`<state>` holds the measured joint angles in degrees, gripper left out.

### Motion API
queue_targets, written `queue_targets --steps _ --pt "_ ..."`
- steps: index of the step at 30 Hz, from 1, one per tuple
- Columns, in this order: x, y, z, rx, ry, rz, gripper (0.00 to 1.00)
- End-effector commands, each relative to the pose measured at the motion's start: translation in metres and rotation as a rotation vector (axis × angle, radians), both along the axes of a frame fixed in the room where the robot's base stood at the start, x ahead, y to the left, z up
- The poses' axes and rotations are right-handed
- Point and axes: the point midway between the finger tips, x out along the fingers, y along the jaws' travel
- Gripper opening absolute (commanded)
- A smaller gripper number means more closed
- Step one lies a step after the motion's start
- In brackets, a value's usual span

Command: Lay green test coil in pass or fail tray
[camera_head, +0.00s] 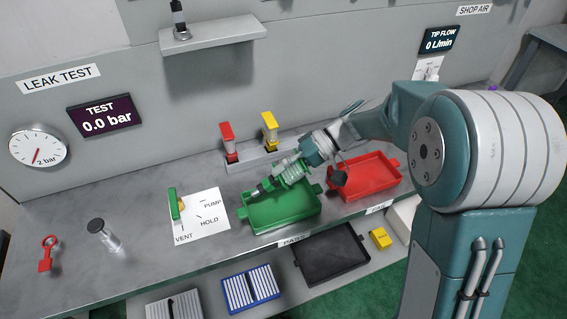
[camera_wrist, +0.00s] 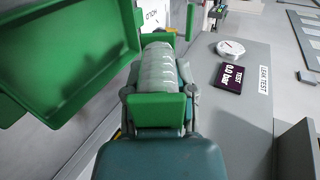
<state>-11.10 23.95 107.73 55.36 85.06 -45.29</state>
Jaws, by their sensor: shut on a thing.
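My gripper (camera_head: 288,172) is over the green tray (camera_head: 258,224), near its back edge. In the wrist view my gripper (camera_wrist: 160,75) shows two green finger pads, shut on a pale, ribbed coil (camera_wrist: 158,68) that lies between them. The coil also shows in the head view (camera_head: 293,174), with a dark fitting (camera_head: 264,187) pointing left over the tray. I cannot tell whether the coil touches the tray. The green tray carries a PASS label at its front and looks otherwise empty. The red tray (camera_head: 378,187) stands right of it, labelled FAIL, and is partly behind my arm.
A green lever (camera_head: 174,205) stands on the PUMP, HOLD, VENT plate left of the green tray. Red (camera_head: 228,138) and yellow (camera_head: 270,128) holders stand behind. A metal post (camera_head: 103,235) and red tag (camera_head: 46,258) are at left. The test display (camera_head: 105,115) reads 0.0 bar.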

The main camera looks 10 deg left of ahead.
Motion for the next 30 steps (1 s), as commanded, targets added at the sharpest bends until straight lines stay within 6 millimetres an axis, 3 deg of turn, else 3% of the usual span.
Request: queue_targets --steps 18,30 --pt "0.0 0.0 -0.052 0.0 0.001 0.0 0.0" --pt "0.0 0.001 -0.063 0.0 -0.001 0.0 0.0"
